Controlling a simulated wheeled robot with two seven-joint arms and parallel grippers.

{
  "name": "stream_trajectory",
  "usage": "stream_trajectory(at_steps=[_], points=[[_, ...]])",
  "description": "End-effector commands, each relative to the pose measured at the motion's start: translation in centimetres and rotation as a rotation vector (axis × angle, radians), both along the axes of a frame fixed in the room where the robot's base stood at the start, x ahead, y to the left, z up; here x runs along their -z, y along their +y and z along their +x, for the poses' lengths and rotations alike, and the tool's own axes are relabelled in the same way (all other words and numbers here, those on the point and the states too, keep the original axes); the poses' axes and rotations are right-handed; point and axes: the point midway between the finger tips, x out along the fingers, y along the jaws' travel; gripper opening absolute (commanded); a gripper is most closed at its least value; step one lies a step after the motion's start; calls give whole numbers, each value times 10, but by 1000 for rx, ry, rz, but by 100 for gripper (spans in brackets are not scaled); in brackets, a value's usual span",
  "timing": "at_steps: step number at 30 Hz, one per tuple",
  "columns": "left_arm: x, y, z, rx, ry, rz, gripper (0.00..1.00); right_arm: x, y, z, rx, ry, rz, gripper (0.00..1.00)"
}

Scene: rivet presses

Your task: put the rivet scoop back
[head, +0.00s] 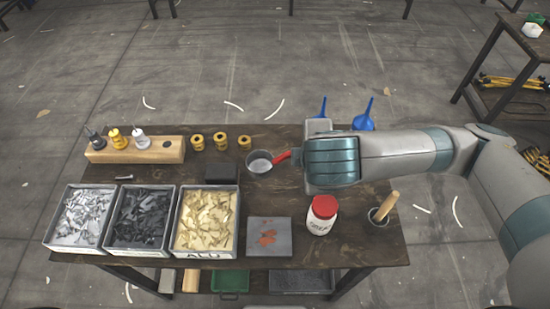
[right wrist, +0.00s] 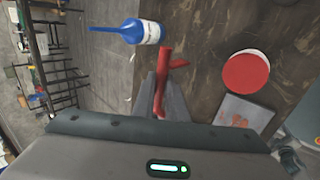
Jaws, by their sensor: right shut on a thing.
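The rivet scoop has a round grey metal bowl (head: 259,163) and a red handle (head: 283,156). My right gripper (head: 297,157) is shut on the red handle, with the bowl pointing left over the back middle of the table. In the right wrist view the red handle (right wrist: 164,75) stands between the fingers (right wrist: 160,101); the bowl is hidden there. How high the scoop is above the tabletop is hard to tell. My left gripper is not in view.
Three bins of metal pieces (head: 205,254) line the front left. A wooden block (head: 100,155), yellow spools (head: 221,142), a grey plate (head: 269,249), a red-lidded jar (head: 321,216) and a wooden-handled tool (head: 387,205) stand around.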

Motion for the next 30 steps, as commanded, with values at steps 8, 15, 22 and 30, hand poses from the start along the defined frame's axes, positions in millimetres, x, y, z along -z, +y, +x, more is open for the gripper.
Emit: stream_trajectory(at_steps=[8, 15, 22, 30], points=[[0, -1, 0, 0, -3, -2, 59, -1, 0, 0, -11, -2, 0, 0], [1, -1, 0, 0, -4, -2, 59, 1, 1, 2, -11, -1, 1, 0], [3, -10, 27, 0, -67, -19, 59, 15, 4, 19, -8, 2, 1, 0], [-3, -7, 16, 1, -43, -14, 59, 39, 12, 68, -7, 0, -3, 0]])
